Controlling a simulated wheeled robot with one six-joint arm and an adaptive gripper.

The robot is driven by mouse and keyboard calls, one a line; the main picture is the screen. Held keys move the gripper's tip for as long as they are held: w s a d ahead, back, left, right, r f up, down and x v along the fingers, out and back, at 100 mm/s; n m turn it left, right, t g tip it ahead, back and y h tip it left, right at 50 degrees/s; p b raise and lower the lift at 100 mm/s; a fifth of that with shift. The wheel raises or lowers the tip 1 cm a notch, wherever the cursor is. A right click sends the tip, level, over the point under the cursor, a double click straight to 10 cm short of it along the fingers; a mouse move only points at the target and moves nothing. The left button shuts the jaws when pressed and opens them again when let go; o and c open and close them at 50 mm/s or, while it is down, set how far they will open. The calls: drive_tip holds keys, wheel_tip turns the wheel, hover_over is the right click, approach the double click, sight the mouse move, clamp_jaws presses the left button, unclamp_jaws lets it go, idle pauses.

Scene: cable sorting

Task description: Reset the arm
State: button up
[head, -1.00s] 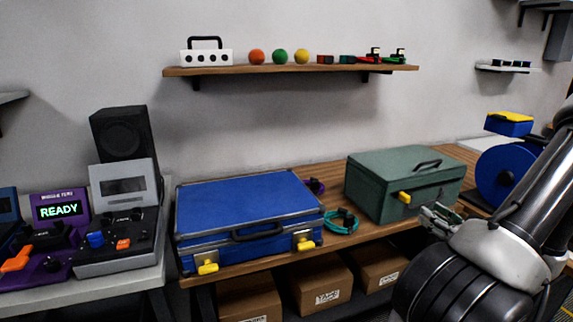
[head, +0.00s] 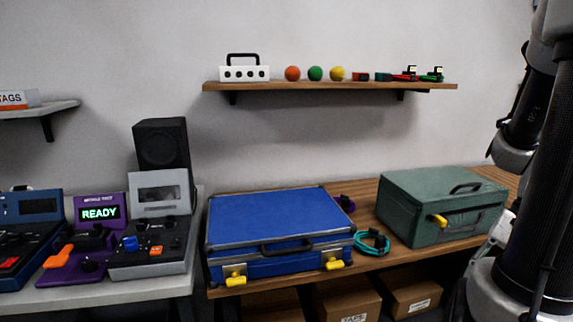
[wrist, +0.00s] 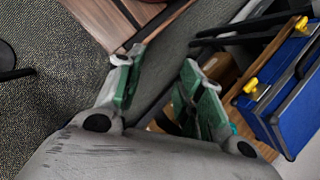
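My gripper (wrist: 160,65) shows in the wrist view with its two green-padded fingers spread apart and nothing between them. Carpet floor and the bench's underside lie beyond the fingers. In the head view my arm stands folded at the right edge, and the gripper's fingers cannot be made out there. The closed blue case (head: 278,222) with yellow latches lies on the wooden bench; it also shows at the right of the wrist view (wrist: 302,95), apart from my gripper. The closed green box (head: 440,205) stands on the bench near my arm.
A teal cable coil (head: 372,242) lies between case and box. Cardboard boxes (head: 345,305) sit under the bench. A shelf (head: 330,86) holds a white block, balls and small parts. Consoles, one reading READY (head: 100,213), and a black speaker (head: 162,146) stand left.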

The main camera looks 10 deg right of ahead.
drive_tip(key=w+a+r+n+t+h, duration=0.2)
drive_tip(key=a+r+n, duration=0.1)
drive_tip(key=r+n, duration=0.2)
drive_tip(key=w+a+r+n+t+h, duration=0.2)
drive_tip(key=w+a+r+n+t, duration=0.1)
drive_tip(key=r, duration=0.6)
drive_tip(key=a+n, duration=0.1)
drive_tip(key=n, duration=0.1)
drive_tip(key=shift+w+a+n+h, duration=0.25)
drive_tip(key=shift+n+h, duration=0.05)
drive_tip(key=shift+n, duration=0.1)
idle(1.5)
